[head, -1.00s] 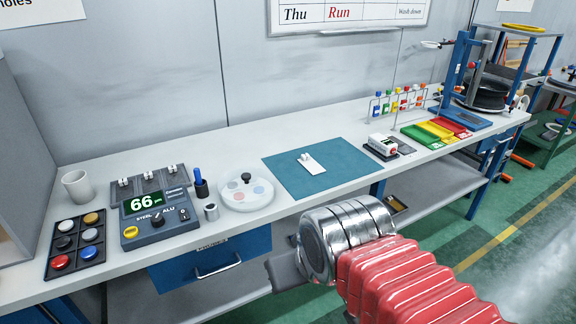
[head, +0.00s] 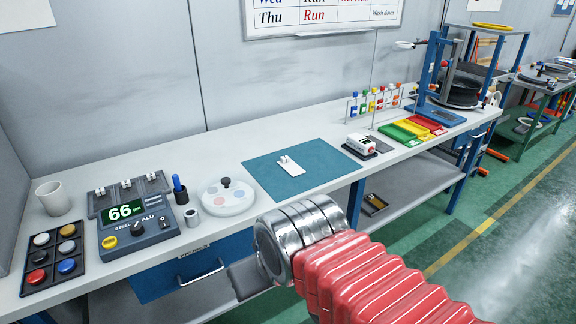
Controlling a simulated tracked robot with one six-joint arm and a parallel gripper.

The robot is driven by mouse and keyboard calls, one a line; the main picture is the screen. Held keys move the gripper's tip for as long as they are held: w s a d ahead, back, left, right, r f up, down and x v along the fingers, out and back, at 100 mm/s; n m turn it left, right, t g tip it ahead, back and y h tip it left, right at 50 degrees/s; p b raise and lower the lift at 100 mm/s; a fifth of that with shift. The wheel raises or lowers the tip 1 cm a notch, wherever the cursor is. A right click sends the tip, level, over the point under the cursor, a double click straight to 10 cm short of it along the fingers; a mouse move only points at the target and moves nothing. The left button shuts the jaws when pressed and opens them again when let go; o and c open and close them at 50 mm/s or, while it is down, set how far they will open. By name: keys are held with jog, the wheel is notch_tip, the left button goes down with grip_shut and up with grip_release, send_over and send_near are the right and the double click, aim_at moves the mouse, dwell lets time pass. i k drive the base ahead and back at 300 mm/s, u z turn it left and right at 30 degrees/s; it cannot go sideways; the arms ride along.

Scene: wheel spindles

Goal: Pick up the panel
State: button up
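A small white panel (head: 291,168) with a little raised fitting at its upper left end lies flat on the teal mat (head: 325,160) on the bench. My arm, a red ribbed sleeve with a silver wrist, comes in from the lower right. My gripper (head: 244,279) is a dark grey shape at the wrist's left side, in front of the bench's front edge and nearer to me than the mat. It is well apart from the panel. Its fingers are mostly hidden by the wrist, so I cannot see whether they are parted.
On the bench (head: 125,250), left of the mat, are a round white dish (head: 228,201), a marker in a holder (head: 180,190), a meter reading 66 (head: 137,228), a button tray (head: 55,262) and a mug (head: 53,198). Right of it are a white device (head: 361,144) and coloured trays (head: 413,130).

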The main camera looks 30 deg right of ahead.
aim_at(286, 163)
jog(key=i, duration=0.95)
